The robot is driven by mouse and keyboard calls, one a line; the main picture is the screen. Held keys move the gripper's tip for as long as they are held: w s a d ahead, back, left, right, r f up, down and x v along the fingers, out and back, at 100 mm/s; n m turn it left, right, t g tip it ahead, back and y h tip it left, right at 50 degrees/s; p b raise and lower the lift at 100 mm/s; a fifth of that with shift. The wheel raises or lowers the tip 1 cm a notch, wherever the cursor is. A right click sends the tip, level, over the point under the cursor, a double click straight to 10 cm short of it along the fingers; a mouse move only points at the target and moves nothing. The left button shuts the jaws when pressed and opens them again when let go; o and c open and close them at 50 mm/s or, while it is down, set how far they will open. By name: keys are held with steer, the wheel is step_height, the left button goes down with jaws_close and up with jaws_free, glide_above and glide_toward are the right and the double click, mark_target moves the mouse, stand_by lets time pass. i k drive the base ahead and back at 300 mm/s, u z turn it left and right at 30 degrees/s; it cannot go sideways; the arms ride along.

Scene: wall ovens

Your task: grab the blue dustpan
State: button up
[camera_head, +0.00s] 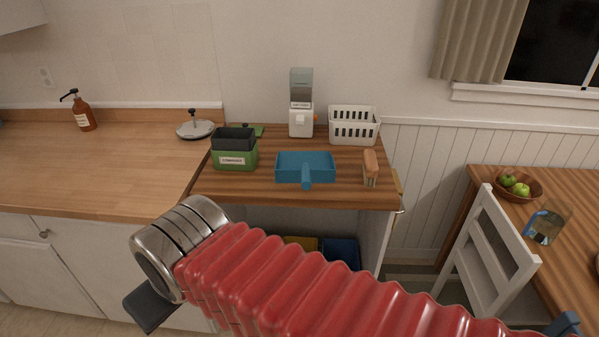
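The blue dustpan (305,164) lies on the wooden top of a small cabinet, near the middle of its front edge. Its short handle points toward me. My arm, in a red ribbed sleeve, comes in from the lower right and ends in a metal wrist to the lower left of the dustpan. A dark part of my gripper (152,308) shows below the wrist, in front of the white cabinets. My gripper is apart from the dustpan. Its fingertips are mostly hidden, and I cannot see whether it is open or shut.
A green box (235,158) stands left of the dustpan and a wooden-backed brush (371,166) right of it. Behind are a white dispenser (301,118) and a white basket (354,125). A white chair (487,255) and table stand at the right. The left counter (90,170) is mostly clear.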

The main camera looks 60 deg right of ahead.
mark_target(304, 167)
steer(key=z, duration=0.05)
steer(key=i, duration=1)
steer(key=u, duration=0.05)
